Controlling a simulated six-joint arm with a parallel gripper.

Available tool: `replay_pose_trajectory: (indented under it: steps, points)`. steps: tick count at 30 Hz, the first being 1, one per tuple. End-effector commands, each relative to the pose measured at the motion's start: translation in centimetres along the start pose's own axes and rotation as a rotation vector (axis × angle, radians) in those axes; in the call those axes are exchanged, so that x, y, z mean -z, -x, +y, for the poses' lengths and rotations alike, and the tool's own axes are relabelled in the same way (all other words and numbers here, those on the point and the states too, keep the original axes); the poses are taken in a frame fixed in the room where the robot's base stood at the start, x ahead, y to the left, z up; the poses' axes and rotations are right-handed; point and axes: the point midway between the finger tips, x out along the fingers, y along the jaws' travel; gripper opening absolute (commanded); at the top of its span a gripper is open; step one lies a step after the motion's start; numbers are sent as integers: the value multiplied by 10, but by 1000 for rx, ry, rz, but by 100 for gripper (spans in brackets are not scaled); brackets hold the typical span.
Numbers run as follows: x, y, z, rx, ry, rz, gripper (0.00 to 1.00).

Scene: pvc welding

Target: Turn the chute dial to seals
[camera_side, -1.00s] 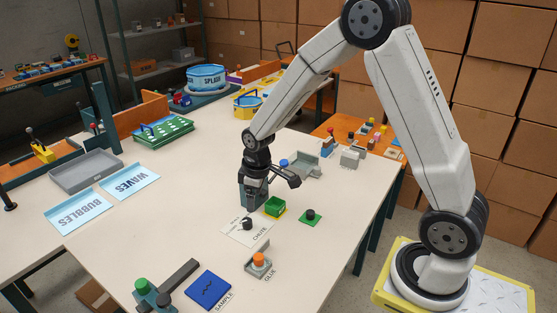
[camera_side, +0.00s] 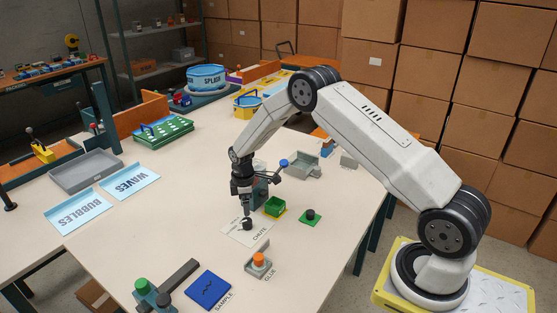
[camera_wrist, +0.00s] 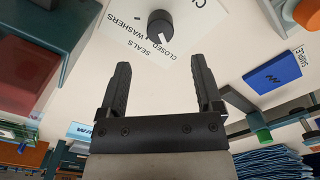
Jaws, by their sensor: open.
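The chute dial is a dark round knob (camera_side: 247,224) on a pale plate (camera_side: 257,237) labelled CHUTE. The wrist view shows the knob (camera_wrist: 160,24) at the top and the plate (camera_wrist: 125,38) with the words SEALS, CLOSED and WASHERS. A white mark on the knob faces the printed words; I cannot tell which word it points to. My gripper (camera_side: 246,211) is just above the dial, pointing down. In the wrist view, my gripper (camera_wrist: 161,75) is open and empty, and the knob appears beyond the fingertips, roughly midway between them.
A green box (camera_side: 275,206) and a green pad with a dark knob (camera_side: 310,215) sit right of the dial. An orange-topped glue holder (camera_side: 259,262) and a blue SAMPLE pad (camera_side: 208,290) are nearer the front. A dark block (camera_side: 260,192) stands close behind my gripper. The table left of the dial is clear.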

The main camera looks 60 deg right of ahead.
Motion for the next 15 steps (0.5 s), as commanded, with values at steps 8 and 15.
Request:
replay_pose_trajectory:
  steps: [8,15]
  points:
    - [0,-6,0,1,-1,0,84]
    - [0,-27,-1,1,-2,-1,84]
